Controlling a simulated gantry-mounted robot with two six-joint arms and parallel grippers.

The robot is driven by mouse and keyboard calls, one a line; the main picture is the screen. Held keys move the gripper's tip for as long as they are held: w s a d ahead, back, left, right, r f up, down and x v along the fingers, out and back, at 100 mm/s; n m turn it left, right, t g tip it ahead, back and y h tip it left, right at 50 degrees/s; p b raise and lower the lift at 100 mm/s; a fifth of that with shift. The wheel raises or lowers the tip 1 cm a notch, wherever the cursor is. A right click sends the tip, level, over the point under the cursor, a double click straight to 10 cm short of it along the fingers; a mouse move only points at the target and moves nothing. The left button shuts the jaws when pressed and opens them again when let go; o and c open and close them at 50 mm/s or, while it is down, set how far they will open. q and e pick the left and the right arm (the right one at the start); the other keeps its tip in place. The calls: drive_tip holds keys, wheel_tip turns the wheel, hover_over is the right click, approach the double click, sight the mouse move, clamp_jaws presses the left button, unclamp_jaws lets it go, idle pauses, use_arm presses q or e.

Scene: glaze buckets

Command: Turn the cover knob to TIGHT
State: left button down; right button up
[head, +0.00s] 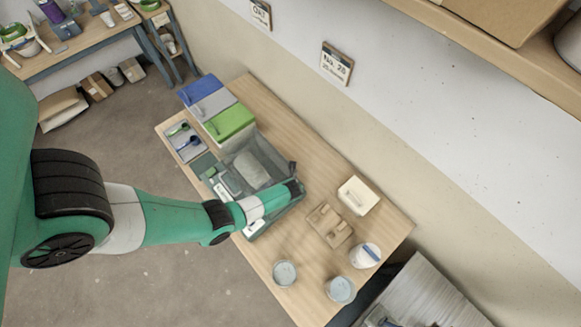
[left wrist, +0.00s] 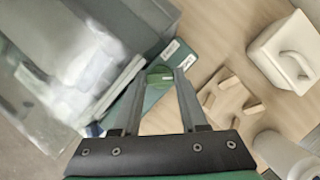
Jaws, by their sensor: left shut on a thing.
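The cover knob (left wrist: 160,77) is a small round green piece. In the left wrist view it sits between the two fingertips of my left gripper (left wrist: 160,84), which is shut on it. The knob sits at a teal-green strip with small white labels, too small to read. This strip runs beside the grey bin (left wrist: 141,27). In the head view the bin (head: 280,152) stands in the middle of the table with a pale lump in it. My left arm lies across its near right corner and hides the knob and fingertips there. My right gripper is not in view.
Right of the bin are a white lidded box (head: 358,195), a wooden block piece (head: 328,225), a white tub (head: 365,255) and two cups (head: 285,273). Blue and green-lidded boxes (head: 229,122) and a small tray (head: 184,142) stand at the far left end.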

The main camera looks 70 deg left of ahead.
use_arm(q)
drive_tip(key=shift+m, duration=0.3)
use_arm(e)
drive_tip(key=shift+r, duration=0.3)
use_arm(q)
drive_tip(key=shift+c, duration=2.2)
unclamp_jaws()
